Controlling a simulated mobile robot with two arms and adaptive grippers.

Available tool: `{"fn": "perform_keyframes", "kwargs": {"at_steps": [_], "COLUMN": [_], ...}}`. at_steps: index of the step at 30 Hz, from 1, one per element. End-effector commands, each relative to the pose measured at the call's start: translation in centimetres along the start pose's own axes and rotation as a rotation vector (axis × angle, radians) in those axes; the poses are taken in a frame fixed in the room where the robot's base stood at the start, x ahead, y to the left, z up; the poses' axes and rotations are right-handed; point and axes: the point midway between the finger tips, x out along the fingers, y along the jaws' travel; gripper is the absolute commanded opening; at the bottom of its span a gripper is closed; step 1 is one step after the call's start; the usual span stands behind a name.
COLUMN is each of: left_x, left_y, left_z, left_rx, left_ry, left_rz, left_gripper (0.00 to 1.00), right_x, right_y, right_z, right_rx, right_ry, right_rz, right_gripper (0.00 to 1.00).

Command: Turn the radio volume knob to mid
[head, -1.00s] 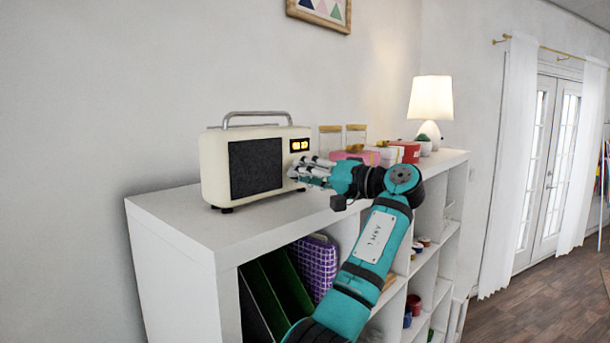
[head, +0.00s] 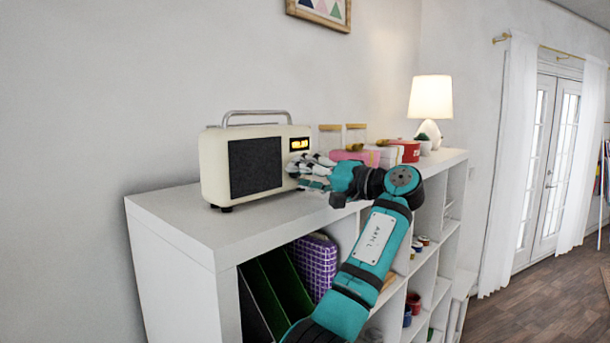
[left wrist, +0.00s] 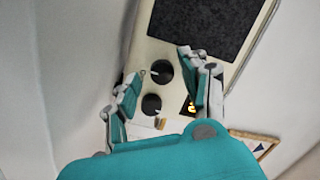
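The cream radio (head: 215,165) with a dark speaker panel and a lit orange display (head: 299,144) stands on top of the white shelf unit. In the left wrist view its front shows two dark round knobs: one knob (left wrist: 162,71) nearer the speaker (left wrist: 205,20), another knob (left wrist: 151,103) nearer the display. Each has a pale pointer mark. My left gripper (head: 292,172) is at the right part of the radio's front. In the wrist view its open fingers (left wrist: 161,68) lie on either side of the knob nearer the speaker, with gaps visible. My right gripper is not in view.
The white shelf top (head: 215,228) is clear in front of the radio. Glass jars, a pink item (head: 355,155), a red box (head: 408,150) and a lamp (head: 431,100) stand to the right, behind my arm. The wall is close behind.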

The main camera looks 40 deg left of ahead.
Motion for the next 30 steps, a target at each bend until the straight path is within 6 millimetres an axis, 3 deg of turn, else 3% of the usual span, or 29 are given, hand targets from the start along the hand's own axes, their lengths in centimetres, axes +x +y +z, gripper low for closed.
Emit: {"fn": "perform_keyframes", "kwargs": {"at_steps": [11, 24, 30], "left_x": [-0.7, -9.3, -11.6], "left_y": [-0.1, -0.1, 0.0], "left_z": [-0.1, -0.1, -0.1], "left_rx": [-0.003, -0.002, -0.001], "left_ry": [0.003, 0.004, 0.002], "left_rz": [-0.001, 0.001, -0.001], "left_gripper": [0.49, 0.49, 0.49], "right_x": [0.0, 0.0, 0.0], "right_y": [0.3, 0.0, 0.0], "right_z": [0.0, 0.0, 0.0], "right_rx": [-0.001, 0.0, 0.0], "right_ry": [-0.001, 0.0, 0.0], "right_rz": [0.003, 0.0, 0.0], "right_gripper": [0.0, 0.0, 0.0]}}
